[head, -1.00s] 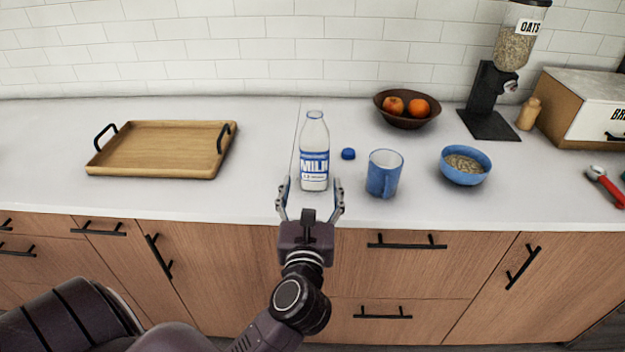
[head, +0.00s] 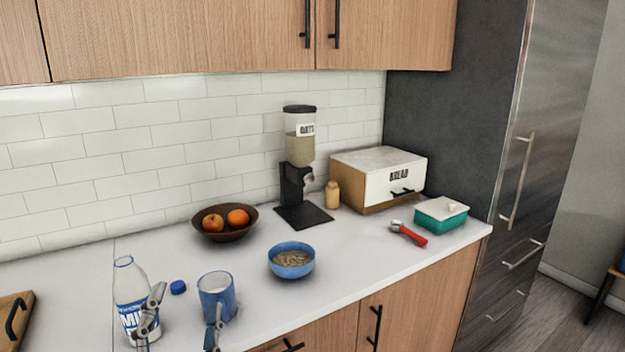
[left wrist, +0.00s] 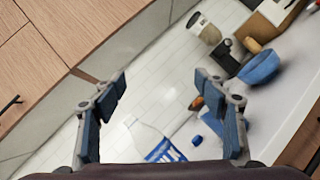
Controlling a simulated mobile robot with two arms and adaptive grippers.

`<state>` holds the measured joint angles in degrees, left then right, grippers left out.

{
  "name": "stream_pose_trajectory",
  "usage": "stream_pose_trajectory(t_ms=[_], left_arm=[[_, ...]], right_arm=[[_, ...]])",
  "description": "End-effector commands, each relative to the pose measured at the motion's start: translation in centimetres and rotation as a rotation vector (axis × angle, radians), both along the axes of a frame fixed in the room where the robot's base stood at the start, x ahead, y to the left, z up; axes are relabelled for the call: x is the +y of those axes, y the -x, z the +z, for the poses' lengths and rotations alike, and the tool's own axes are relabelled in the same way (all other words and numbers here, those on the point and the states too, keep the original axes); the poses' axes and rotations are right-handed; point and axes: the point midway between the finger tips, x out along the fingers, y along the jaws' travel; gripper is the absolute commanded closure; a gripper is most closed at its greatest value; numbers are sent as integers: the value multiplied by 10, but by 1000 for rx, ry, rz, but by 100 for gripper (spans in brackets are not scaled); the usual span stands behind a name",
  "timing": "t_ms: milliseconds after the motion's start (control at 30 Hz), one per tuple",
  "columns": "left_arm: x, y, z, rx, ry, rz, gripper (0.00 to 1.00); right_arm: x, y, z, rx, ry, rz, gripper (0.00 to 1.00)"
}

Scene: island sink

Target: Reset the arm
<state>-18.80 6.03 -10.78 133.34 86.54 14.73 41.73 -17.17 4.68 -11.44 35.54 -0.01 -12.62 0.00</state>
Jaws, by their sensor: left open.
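My left gripper (head: 182,325) is at the bottom left of the head view, its fingers spread with nothing between them. One finger overlaps the milk bottle (head: 132,300) in the picture and the other overlaps the blue mug (head: 217,300); I cannot tell any contact. The bottle is upright, clear with a blue and white label, and has no cap on. In the left wrist view the open gripper (left wrist: 160,85) frames the bottle (left wrist: 150,138) low between its fingers. My right gripper is in neither view.
A blue cap (head: 178,287) lies between bottle and mug. Behind are a fruit bowl (head: 224,234), cereal bowl (head: 291,270), oats dispenser (head: 299,180) and bread box (head: 380,178). A red-handled tool (head: 409,234) and teal container (head: 441,214) are at right. A tray (head: 18,312) shows at left.

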Motion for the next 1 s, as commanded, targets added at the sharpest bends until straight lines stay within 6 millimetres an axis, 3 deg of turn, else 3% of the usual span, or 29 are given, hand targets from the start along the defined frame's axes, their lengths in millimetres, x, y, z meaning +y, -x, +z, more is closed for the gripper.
stream_pose_trajectory(t_ms=[100,167,300,433,567,700,833,1000], left_arm=[[-56,11,-6,-6,-357,-91,34],[-82,18,-18,-1,-537,-137,34],[-130,36,-69,36,-957,-250,34],[-150,58,-137,106,-1333,-373,34],[-140,87,-211,212,-1684,-518,34],[-104,125,-276,353,-1988,-689,34],[-65,160,-314,484,-2176,-838,34],[-15,203,-341,655,-2339,-1020,34]], right_arm=[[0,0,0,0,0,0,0],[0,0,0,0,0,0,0],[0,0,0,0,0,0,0],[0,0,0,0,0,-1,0],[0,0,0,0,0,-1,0],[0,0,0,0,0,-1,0],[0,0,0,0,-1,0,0],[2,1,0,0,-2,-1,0]])
